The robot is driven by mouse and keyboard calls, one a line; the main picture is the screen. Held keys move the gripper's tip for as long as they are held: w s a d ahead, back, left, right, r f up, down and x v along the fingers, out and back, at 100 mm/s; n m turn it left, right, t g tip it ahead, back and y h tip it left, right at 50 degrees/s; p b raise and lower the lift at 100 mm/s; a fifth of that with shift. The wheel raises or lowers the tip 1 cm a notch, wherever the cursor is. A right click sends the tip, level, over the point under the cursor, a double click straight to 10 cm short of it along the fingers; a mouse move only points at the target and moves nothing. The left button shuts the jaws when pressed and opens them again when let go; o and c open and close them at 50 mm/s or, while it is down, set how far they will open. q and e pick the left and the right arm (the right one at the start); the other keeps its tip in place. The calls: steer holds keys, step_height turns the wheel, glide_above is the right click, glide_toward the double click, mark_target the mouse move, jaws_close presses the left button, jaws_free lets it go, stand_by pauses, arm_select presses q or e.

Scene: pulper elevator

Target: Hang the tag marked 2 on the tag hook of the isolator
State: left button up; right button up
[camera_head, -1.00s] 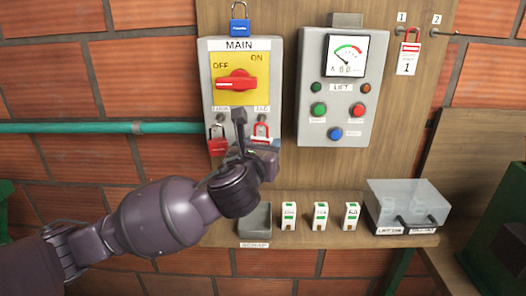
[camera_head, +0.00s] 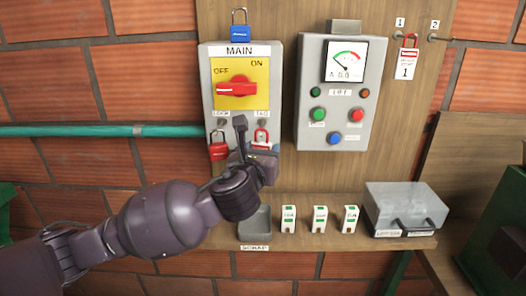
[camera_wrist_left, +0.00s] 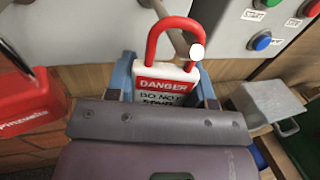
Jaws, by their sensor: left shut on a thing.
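My left gripper (camera_head: 260,153) is shut on a white danger tag with a red loop (camera_wrist_left: 166,87), just below the TAG label of the grey MAIN isolator (camera_head: 209,75). The tag's red loop also shows in the head view (camera_head: 261,134). In the left wrist view, the tag hook (camera_wrist_left: 197,51), a rod with a pale round end, shows at the loop's opening. I cannot tell whether the loop rests on it. The tag's number is hidden. Tag 1 (camera_head: 406,66) hangs on the peg marked 1; the peg marked 2 (camera_head: 436,37) is empty. My right gripper is not in view.
A red padlock (camera_head: 218,150) hangs under the LOCK label, close left of my gripper. A blue padlock (camera_head: 240,27) sits atop the isolator. The LIFT panel (camera_head: 312,135) is to the right.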

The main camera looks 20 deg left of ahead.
arm_select(q)
steer(key=o, duration=1)
steer(key=s, duration=1.1)
step_height(320, 180, down, 21)
steer(key=s+a+n+g+h, duration=0.2)
steer(key=n+g, duration=0.3)
steer(key=n, duration=1.1)
steer(key=s+a+f+n, duration=0.2)
steer(key=s+f+n, duration=0.3)
steer(key=f+n, duration=0.1)
steer(key=s+a+f+n+g+y, duration=0.1)
steer(key=s+a+f+n, duration=0.2)
steer(key=s+f+n, duration=0.2)
steer(key=s+a+f+n, duration=0.3)
steer(key=s+f+n, duration=0.2)
steer(key=f+n, duration=0.2)
steer(key=shift+s+a+n+y, duration=0.15)
steer(key=shift+s+n+y, duration=0.25)
